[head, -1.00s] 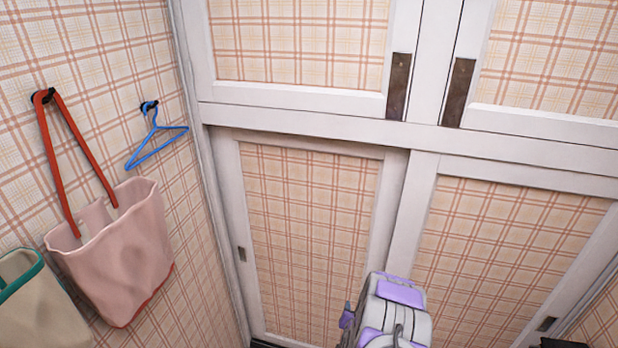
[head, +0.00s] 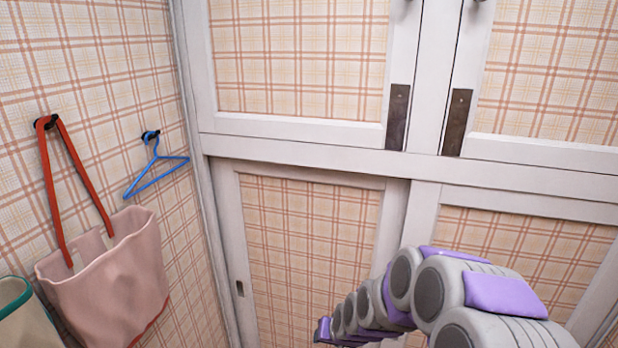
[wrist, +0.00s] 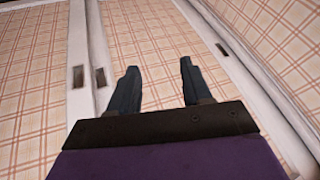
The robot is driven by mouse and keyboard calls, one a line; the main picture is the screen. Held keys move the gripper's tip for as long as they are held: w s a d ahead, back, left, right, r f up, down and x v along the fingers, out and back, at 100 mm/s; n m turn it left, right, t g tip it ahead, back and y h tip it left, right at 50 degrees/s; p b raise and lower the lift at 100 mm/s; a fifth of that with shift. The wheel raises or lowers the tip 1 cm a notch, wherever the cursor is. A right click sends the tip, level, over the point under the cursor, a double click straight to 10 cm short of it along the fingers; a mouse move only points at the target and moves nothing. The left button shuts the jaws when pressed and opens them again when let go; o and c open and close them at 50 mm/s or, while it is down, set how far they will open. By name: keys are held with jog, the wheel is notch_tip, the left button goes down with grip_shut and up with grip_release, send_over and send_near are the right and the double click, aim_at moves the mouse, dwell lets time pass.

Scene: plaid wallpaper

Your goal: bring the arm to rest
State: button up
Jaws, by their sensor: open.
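My gripper (wrist: 158,84) shows in the wrist view with its two dark fingers apart and nothing between them. Behind the fingers are the plaid panels and white frames of the doors. In the head view my arm, grey and purple, extends from the lower right toward the bottom middle. The gripper itself cannot be made out there.
White-framed plaid sliding doors (head: 310,260) stand ahead, with upper cupboard doors (head: 300,60) above. On the left wall hang a pink bag (head: 110,275) with red straps, a blue hanger (head: 155,168) and a beige bag with green trim (head: 22,322).

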jog(key=s+d+r+g+h, duration=0.1)
jog(key=s+d+r+g, duration=0.1)
jog(key=s, duration=1)
jog(key=s+d+r+g+h+b, duration=0.1)
jog(key=s+d+r+g, duration=0.1)
jog(key=s+d+r, duration=0.2)
jog(key=s+d+r+n+g+b, duration=0.1)
jog(key=s+d+r+g, duration=0.2)
jog(key=s, duration=1.7)
notch_tip(320, 180, up, 4)
jog(key=shift+r+h, duration=0.2)
jog(key=shift+h, duration=0.2)
